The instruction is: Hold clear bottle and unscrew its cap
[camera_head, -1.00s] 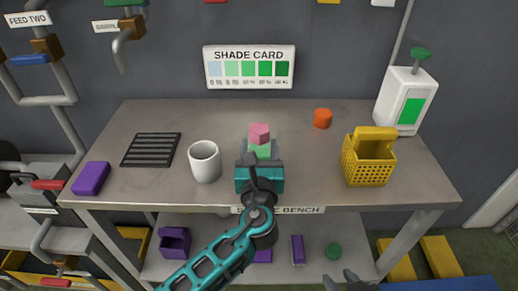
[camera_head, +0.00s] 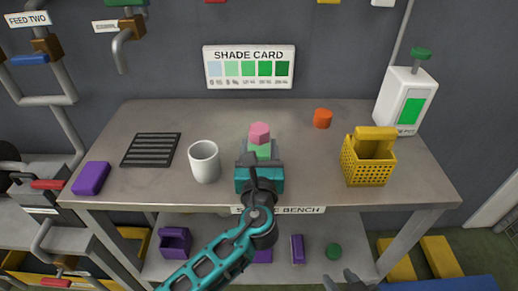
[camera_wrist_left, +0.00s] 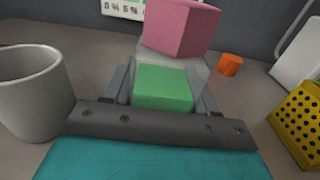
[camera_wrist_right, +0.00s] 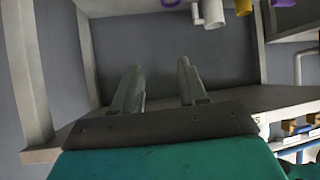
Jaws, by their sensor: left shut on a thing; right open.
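The clear bottle (camera_head: 263,151) stands over the middle of the bench with green contents and a pink cap (camera_head: 259,132) on top. In the left wrist view the bottle (camera_wrist_left: 163,90) sits between the two fingers, with the pink cap (camera_wrist_left: 180,28) above them. My left gripper (camera_wrist_left: 162,92) is shut on the bottle from the front; in the head view its teal body hides the lower part. My right gripper (camera_head: 345,279) is low at the bottom edge, in front of and below the bench. In the right wrist view its fingers (camera_wrist_right: 163,85) are apart with nothing between them.
On the bench (camera_head: 330,180) stand a white mug (camera_head: 204,162) left of the bottle, a black grate (camera_head: 151,150), a purple block (camera_head: 91,178), an orange cylinder (camera_head: 322,118), a yellow basket (camera_head: 367,165) and a white dispenser (camera_head: 404,98). Bench room right of the bottle is free.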

